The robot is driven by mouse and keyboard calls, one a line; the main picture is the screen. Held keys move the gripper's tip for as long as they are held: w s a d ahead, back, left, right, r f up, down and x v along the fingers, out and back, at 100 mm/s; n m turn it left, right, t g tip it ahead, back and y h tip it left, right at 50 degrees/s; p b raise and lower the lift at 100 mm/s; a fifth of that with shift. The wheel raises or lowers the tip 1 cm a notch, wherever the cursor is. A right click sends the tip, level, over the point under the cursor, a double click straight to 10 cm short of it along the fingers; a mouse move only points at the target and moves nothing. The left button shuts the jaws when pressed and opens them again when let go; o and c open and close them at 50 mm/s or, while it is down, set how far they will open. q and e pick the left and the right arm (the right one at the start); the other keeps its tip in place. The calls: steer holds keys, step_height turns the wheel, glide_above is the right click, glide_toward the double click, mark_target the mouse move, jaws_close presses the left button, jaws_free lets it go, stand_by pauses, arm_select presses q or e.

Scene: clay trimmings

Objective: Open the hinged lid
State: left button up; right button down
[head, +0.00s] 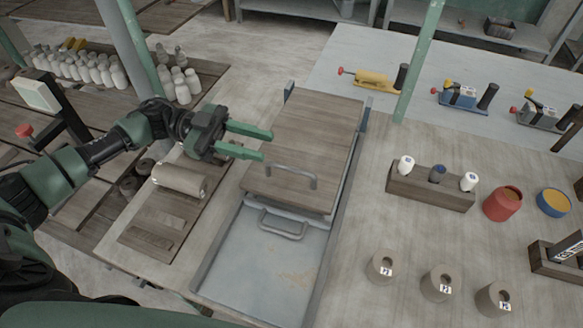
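The hinged lid (312,130) is a brown wooden panel with a grey bar handle (292,172) near its front edge. It appears to lie shut over the rear of a shallow grey metal tray (255,275). Blue-grey brackets stand at its back corners. A second grey handle (283,226) sits just in front of the lid. My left gripper (266,145) comes in from the left with its two green fingers apart. It is open and empty, its tips over the lid's left edge in the picture, behind and left of the lid handle. My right gripper is not in view.
A clay roll (180,180) lies on a board left of the tray. To the right stand a wooden holder (430,187) with small bottles, a red pot (502,204), a blue-and-yellow bowl (553,202) and numbered clay cylinders (436,282). A green post (420,60) rises behind.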

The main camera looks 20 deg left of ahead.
mark_target(274, 164)
arm_select(q)
step_height(274, 164, down, 4)
steer(key=shift+f, duration=0.1)
steer(key=d+p, duration=0.1)
steer(key=d, duration=0.2)
steer(key=d+p, duration=0.2)
steer(key=d, duration=0.1)
steer(key=shift+s+d+f, duration=0.15)
steer(key=shift+d, duration=0.2)
steer(key=shift+d+f, duration=0.15)
steer(key=shift+d, duration=0.25)
